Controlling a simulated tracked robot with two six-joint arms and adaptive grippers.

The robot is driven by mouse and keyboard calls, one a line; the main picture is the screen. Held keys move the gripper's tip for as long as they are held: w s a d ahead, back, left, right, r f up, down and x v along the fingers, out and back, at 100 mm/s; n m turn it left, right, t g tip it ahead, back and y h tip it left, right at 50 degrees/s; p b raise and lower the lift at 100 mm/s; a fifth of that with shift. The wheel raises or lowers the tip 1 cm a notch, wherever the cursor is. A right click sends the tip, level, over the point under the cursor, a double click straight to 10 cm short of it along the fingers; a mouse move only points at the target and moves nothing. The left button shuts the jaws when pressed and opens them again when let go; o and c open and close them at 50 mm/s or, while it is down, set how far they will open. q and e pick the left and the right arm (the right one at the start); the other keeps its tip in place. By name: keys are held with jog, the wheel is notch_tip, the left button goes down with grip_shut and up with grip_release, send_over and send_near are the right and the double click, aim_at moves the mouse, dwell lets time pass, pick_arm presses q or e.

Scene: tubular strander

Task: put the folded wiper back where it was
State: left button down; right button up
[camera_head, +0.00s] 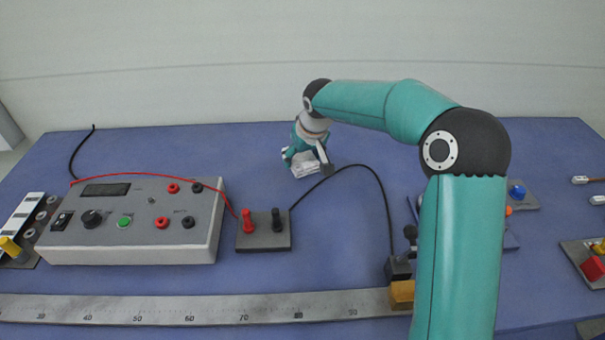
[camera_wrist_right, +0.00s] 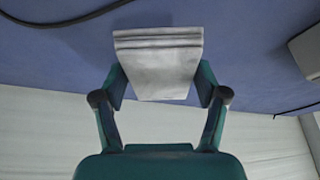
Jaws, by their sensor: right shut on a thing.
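The folded wiper (camera_head: 304,166) is a white-grey folded cloth near the back middle of the blue table. My right gripper (camera_head: 307,158) reaches down to it there. In the right wrist view the wiper (camera_wrist_right: 158,62) sits between the two fingers of the right gripper (camera_wrist_right: 160,88), which is shut on it. Its stacked fold edges face away from the palm. I cannot tell whether the wiper touches the table. My left gripper is not in view.
A grey meter box (camera_head: 135,222) stands at the left, with a red lead to a small terminal block (camera_head: 264,236). A black cable (camera_head: 375,180) arcs right of the wiper. A steel ruler (camera_head: 200,308) lies along the front. Table around the wiper's left is clear.

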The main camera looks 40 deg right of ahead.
aim_at(302, 181)
jog(key=shift+f, duration=2.95)
jog(key=o, duration=1.1)
jog(key=shift+f, duration=0.1)
jog(key=v, duration=1.2)
jog(key=shift+b, duration=0.3)
